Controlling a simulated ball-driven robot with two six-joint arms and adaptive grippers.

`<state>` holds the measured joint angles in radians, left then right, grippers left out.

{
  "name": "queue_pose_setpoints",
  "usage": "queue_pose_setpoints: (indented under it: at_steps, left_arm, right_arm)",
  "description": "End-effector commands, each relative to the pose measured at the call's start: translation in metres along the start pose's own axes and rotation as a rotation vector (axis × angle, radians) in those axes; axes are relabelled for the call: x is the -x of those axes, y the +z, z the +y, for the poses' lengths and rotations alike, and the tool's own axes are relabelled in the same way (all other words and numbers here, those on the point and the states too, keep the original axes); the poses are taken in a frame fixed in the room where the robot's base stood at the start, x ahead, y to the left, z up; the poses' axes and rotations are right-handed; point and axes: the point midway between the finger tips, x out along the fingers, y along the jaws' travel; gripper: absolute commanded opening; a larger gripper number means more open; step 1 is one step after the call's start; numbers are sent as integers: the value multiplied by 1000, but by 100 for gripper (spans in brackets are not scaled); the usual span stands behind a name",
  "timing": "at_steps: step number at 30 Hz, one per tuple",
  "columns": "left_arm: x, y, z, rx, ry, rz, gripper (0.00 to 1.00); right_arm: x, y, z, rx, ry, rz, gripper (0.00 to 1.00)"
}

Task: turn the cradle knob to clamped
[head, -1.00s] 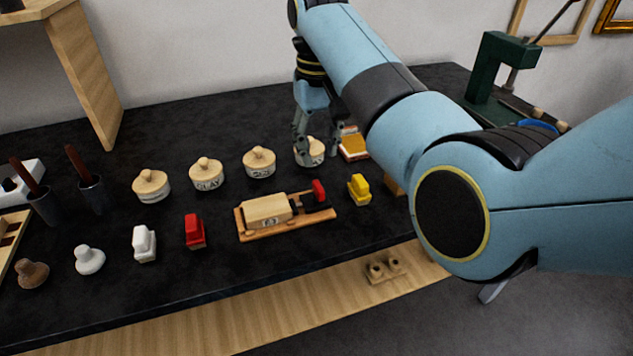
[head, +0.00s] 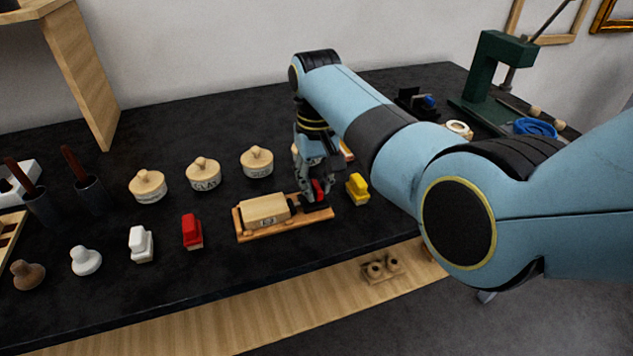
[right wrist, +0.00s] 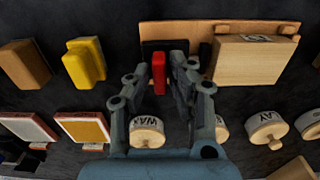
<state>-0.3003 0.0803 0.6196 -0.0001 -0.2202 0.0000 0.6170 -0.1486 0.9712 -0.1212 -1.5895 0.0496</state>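The cradle (head: 245,233) is a wooden board near the table's front, with a pale wooden block (head: 265,210) lying on it. Its red knob (head: 319,190) sits on a dark mount at the right end, partly hidden by my right gripper. The knob also shows in the right wrist view (right wrist: 158,72), upright between the fingers. My right gripper (head: 316,194) points down over the knob; in the right wrist view its fingertips (right wrist: 160,66) stand on either side of it, with a small gap visible. I cannot tell how the knob's position is marked. My left gripper is not in view.
A yellow stamp-like block (head: 358,189) stands close right of the cradle, and a red one (head: 192,232) to its left. Several lidded round pots (head: 257,162) stand behind. A green press (head: 490,75) is at the back right. The table's front edge is near.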

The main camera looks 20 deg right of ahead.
Motion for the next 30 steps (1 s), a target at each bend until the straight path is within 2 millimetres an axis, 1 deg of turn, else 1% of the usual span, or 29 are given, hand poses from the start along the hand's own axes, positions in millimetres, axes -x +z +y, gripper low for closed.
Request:
queue_pose_setpoints:
  at_steps: [1,3,4,12,17,23,30]
  left_arm:
    - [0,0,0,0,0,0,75]
    - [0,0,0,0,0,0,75]
    - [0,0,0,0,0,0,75]
    - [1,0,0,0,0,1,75]
    - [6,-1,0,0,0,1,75]
    - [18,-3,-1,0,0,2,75]
    - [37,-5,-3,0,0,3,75]
  right_arm:
    - [0,0,0,0,0,0,12]
    - [0,0,0,0,0,0,3]
    - [0,0,0,0,0,0,0]
    - [0,0,0,5,0,0,0]
    - [2,0,0,39,0,-1,0]
    - [3,0,0,146,0,-2,0]
    - [4,0,0,354,0,-1,0]
